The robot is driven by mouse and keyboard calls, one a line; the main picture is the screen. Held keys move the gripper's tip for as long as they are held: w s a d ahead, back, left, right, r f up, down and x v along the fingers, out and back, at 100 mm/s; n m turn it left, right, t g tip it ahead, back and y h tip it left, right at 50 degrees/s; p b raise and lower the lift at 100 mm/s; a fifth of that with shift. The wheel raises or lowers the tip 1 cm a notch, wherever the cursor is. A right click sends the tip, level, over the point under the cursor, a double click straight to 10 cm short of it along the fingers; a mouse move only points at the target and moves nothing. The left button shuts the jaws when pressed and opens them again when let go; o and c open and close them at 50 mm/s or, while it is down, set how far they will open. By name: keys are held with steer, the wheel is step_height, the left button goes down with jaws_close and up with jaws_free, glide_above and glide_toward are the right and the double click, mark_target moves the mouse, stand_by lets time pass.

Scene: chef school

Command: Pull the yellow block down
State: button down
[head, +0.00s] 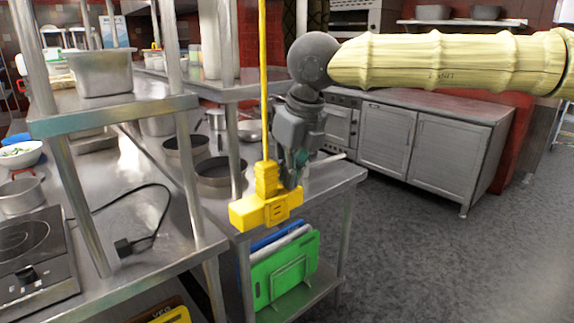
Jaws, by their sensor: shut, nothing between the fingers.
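The yellow block (262,208) hangs at the lower end of a long yellow pole or cord (263,80) that runs up out of the top of the head view. The block has a wide bar at the bottom and a narrower stepped part above. My gripper (293,183) points down at the right side of the block, very close to it. Its fingers look shut. I cannot tell whether they touch the block, and part of the fingertips is hard to make out against it.
A steel table (330,180) with dark round pans (215,172) is behind the block. A steel shelf frame (115,115) and a cooktop (30,255) are at left. The grey floor (440,260) at right is clear.

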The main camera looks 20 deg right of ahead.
steer(key=shift+f, duration=0.5)
steer(key=shift+r+p, duration=2.85)
steer(key=s+d+r+p, duration=0.2)
steer(key=s+p, duration=0.1)
steer(key=s, duration=0.4)
steer(key=shift+s+d, duration=0.3)
steer(key=shift+d, duration=0.05)
